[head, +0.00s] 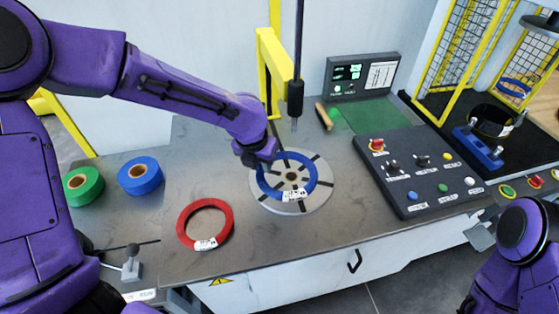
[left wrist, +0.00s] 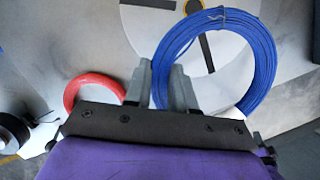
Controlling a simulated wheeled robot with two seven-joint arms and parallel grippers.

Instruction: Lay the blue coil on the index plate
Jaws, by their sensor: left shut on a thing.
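The blue coil (head: 314,181) is over the round grey index plate (head: 327,191), roughly around its hub, with its white label toward the front. I cannot tell whether it touches the plate. My left gripper (head: 259,163) is shut on the coil's far left side. In the left wrist view, the fingers (left wrist: 165,85) close on the near left part of the blue coil (left wrist: 262,62), with the plate (left wrist: 145,25) behind it. My right gripper (head: 481,234) shows only partly, at the lower right, clear of the plate; its jaw state is unclear.
A red coil (head: 183,224) lies on the table left of the plate. Green tape (head: 91,179) and blue tape (head: 146,164) rolls are at the far left. A vertical tool (head: 296,95) hangs behind the plate. A control panel (head: 425,190) stands to the right.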

